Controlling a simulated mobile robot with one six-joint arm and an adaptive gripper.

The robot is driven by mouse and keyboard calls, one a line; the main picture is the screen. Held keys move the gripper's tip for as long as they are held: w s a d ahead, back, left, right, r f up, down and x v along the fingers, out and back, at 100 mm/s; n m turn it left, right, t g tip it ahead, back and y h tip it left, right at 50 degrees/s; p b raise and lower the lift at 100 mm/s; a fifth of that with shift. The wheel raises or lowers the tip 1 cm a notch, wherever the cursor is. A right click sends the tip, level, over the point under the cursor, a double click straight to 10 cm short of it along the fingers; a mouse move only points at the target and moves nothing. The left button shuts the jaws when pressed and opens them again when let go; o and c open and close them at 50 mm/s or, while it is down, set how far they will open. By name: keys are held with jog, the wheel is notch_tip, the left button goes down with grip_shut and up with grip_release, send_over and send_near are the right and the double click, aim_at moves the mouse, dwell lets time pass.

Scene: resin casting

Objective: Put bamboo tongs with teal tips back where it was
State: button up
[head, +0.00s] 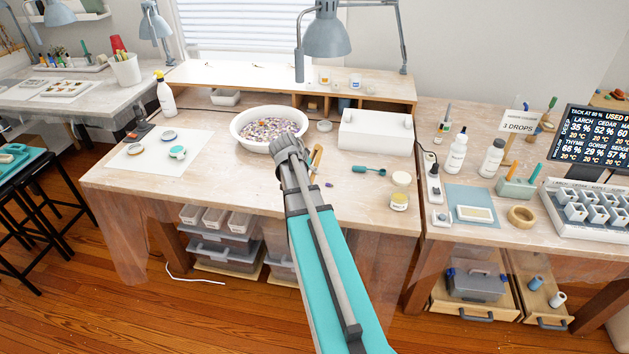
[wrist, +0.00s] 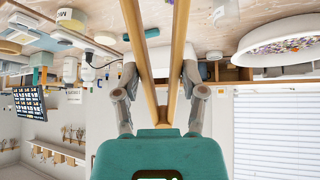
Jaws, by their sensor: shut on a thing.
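My gripper (wrist: 160,82) is shut on the bamboo tongs (wrist: 134,45), whose two pale wooden arms run between my fingers in the wrist view and spread apart toward the top edge. The teal tips cannot be made out clearly. In the head view my gripper (head: 287,147) is over the bench, just in front of the white bowl (head: 236,128) of coloured pieces. A wood-coloured strip (head: 316,158) shows just right of my gripper there; I cannot tell if it is part of the tongs. The wrist view is upside down.
A teal spoon (head: 369,170), a small yellow-labelled jar (head: 399,201) and a white box (head: 376,132) stand to the right. A white mat (head: 145,163) with small round pieces lies left. A lamp (head: 327,35) hangs above the back. The bench front left of my arm is clear.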

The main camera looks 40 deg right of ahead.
jog(key=w+d+f+b, duration=0.5)
jog(key=w+f+b, duration=0.1)
jog(key=f, duration=0.1)
jog(key=shift+d, duration=0.4)
jog(key=shift+w+d+f+b, duration=0.15)
jog(key=shift+f+b, duration=0.85)
jog(key=shift+b, duration=0.1)
jog(key=shift+w+d+f+b, duration=0.1)
jog(key=shift+w+f+b, duration=0.05)
jog(key=shift+f+b, duration=0.9)
jog(key=shift+f+b, duration=0.55)
jog(key=shift+b, duration=0.05)
